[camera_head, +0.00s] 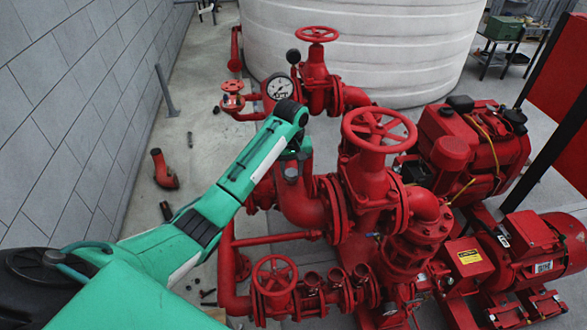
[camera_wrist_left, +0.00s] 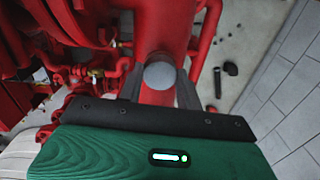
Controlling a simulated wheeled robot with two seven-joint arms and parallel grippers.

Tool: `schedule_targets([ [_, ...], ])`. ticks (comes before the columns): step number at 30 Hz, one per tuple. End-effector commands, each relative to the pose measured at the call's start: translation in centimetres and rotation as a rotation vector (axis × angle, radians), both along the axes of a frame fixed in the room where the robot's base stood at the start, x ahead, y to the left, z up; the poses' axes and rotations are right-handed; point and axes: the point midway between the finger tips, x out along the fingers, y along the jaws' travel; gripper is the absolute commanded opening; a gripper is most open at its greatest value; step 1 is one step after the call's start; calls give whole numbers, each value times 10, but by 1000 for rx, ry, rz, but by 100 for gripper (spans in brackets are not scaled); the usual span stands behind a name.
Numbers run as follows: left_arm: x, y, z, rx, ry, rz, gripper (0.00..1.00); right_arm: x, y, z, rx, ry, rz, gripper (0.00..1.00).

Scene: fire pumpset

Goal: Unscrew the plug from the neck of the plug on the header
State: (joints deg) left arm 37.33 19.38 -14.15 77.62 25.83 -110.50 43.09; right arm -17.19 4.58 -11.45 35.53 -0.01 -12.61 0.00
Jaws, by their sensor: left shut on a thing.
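The plug shows as a round grey cap (camera_wrist_left: 160,75) in the left wrist view, at the end of a red pipe. In the head view the grey plug (camera_head: 290,173) is small, beside the far end of my green left arm, above the red header pipe (camera_head: 300,204). My left gripper (camera_wrist_left: 160,88) has a dark finger on each side of the plug and is shut on it. The neck under the plug is mostly hidden, so I cannot tell how far the thread is engaged. My right gripper is in neither view.
A large red handwheel (camera_head: 380,128) stands just right of the gripper, and a pressure gauge (camera_head: 280,88) is behind it. A smaller handwheel (camera_head: 273,273) is nearer. A white tank (camera_head: 400,50) is behind. A loose red elbow (camera_head: 163,170) lies on the floor near the grey wall (camera_head: 75,110).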

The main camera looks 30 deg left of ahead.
Motion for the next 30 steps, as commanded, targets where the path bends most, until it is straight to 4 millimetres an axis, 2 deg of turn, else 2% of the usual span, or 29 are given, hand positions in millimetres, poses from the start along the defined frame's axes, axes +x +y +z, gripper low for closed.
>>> schedule_targets([
  [4,0,-1,0,-1,0,88,8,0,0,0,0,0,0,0],
  [14,0,-1,0,0,0,118,8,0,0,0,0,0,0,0],
  [24,0,-1,0,-1,-1,471,8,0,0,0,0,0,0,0],
  [30,0,-1,0,1,-1,493,8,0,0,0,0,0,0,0],
])
